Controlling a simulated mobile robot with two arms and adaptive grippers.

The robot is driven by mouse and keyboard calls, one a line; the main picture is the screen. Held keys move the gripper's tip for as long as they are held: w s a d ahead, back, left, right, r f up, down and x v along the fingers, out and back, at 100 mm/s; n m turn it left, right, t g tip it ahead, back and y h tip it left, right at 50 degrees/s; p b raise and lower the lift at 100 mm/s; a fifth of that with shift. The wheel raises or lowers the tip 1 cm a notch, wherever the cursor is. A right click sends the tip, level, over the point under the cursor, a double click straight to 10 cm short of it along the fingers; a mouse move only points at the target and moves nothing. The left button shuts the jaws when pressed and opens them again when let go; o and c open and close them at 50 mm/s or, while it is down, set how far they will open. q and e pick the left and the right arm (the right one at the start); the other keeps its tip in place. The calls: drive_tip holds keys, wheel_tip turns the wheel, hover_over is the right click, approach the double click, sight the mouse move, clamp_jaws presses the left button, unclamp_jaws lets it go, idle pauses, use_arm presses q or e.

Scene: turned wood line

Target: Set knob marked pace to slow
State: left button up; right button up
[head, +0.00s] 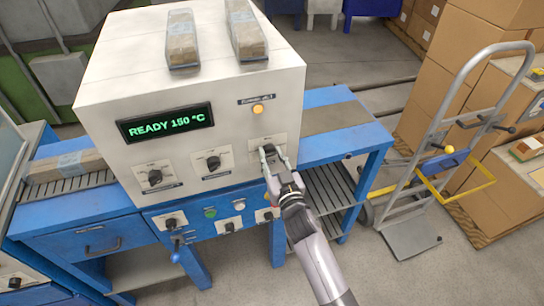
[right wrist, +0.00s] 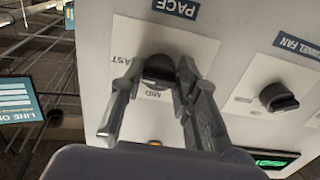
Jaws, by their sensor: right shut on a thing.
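The dark knob marked pace (right wrist: 158,68) is on a white plate in the right wrist view, below its PACE label (right wrist: 177,8). The word MID and part of FAST show on the plate; the slow mark is hidden. My right gripper (right wrist: 155,85) has its fingers shut on the knob, one on each side. Which mark the knob points to, I cannot tell. In the head view my right gripper (head: 270,153) is at the right-hand knob of the white machine's front (head: 235,172), and covers most of it. My left gripper is not in view.
Two other knobs (head: 155,177) (head: 212,162) are on the same front, and the tunnel fan knob (right wrist: 279,97) is close beside my gripper. A display (head: 166,122) reads READY 150 °C. More knobs (head: 170,222) and buttons are on the blue panel below. A hand truck (head: 440,150) stands at right.

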drive_tip(key=shift+c, duration=0.7)
